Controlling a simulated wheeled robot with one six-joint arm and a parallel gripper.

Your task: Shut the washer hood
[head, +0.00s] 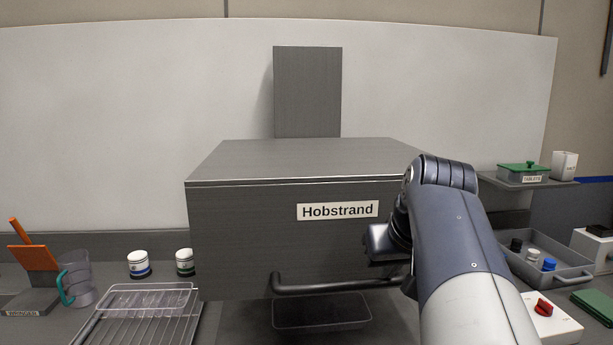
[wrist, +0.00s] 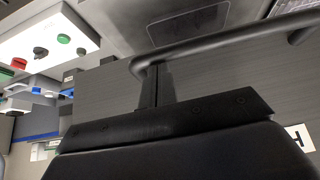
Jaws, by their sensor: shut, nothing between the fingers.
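The washer hood (head: 250,235) is a large grey box labelled Hobstrand, in the middle of the head view. Its dark bar handle (head: 325,287) runs along the low front; it also crosses the top of the wrist view (wrist: 225,42). In the head view my arm hides the fingers and the handle's right end.
A wire rack (head: 140,315) holding clear items lies at front left, near a jug (head: 78,280) and two white-lidded jars. At right are a grey tray (head: 570,272), a white box with a red knob (head: 543,308), and a shelf with a green-lidded dish (head: 524,170).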

